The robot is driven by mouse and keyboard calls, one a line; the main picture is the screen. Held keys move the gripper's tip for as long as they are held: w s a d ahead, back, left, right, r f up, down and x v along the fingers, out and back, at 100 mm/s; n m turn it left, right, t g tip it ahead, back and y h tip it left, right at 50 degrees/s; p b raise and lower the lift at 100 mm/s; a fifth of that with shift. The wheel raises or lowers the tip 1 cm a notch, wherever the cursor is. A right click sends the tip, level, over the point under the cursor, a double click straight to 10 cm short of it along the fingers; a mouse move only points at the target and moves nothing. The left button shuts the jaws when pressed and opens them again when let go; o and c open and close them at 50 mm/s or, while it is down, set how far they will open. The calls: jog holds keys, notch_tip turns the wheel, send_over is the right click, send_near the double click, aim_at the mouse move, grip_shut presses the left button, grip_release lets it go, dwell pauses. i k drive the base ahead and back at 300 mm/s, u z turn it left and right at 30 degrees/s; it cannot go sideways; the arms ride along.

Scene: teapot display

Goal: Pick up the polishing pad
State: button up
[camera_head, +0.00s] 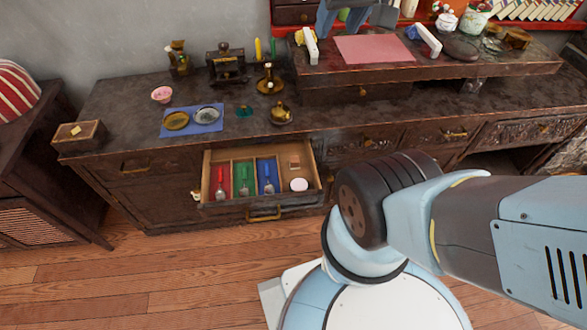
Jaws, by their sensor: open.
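A white round pad (299,185), likely the polishing pad, lies in the right-hand part of the open drawer (262,213). A small tan block (293,162) lies behind it in the same part. A blue-grey two-pronged shape at the top edge appears to be my gripper (357,22). Its prongs stand apart with no held thing visible between them. The frame cuts it off at the top. It appears far above and behind the drawer in the picture, apart from the pad.
Red, green and blue drawer sections hold tools (243,180). The dark counter (340,118) carries brass pieces, a blue mat (183,132) with dishes, and a raised shelf with a pink mat (373,49). My arm blocks the lower right. Wooden floor (150,280) is clear at lower left.

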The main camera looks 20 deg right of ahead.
aim_at(295, 163)
jog(key=z, duration=0.9)
jog(key=k, duration=1.45)
jog(key=u, duration=0.55)
jog(key=i, duration=1.05)
